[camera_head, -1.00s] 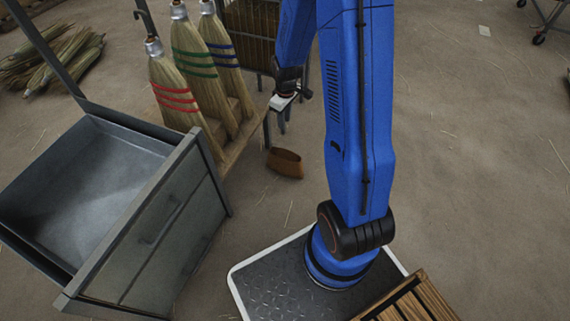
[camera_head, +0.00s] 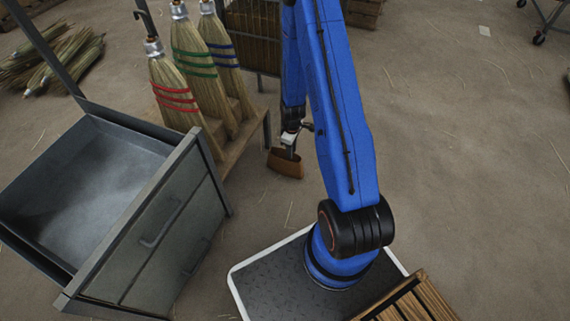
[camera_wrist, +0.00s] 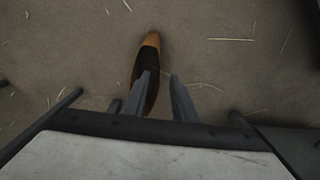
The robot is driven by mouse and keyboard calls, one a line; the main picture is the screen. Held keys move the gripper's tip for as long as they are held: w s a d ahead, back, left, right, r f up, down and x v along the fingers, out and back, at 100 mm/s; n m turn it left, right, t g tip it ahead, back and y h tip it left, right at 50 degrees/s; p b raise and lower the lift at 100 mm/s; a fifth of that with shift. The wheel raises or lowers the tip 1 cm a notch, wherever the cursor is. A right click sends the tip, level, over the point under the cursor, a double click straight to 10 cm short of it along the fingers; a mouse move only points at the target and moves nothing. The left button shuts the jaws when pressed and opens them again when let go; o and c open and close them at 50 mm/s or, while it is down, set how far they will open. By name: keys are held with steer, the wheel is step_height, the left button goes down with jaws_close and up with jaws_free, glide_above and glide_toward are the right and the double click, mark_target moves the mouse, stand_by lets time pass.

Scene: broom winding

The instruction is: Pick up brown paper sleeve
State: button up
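The brown paper sleeve (camera_head: 284,165) stands on the floor to the right of the broom bench, with its opening up. My gripper (camera_head: 291,146) is directly over it, fingers pointing down. In the wrist view the sleeve (camera_wrist: 152,41) is a narrow oval with a dark opening. My gripper (camera_wrist: 162,78) is open there, with a gap between its fingers. The left finger overlaps the dark opening and the right finger is beside the sleeve's right wall. I cannot tell whether either finger touches it. The sleeve's near end is partly hidden by the left finger.
A bench (camera_head: 247,147) with several upright brooms stands left of the sleeve. A wooden crate (camera_head: 415,300) is at the lower right. The floor on the right is mostly clear.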

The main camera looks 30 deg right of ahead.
glide_toward(291, 176)
steer(key=shift+w+d+f, duration=0.1)
steer(key=shift+f, duration=1.3)
steer(key=shift+c, duration=0.6)
jaws_close()
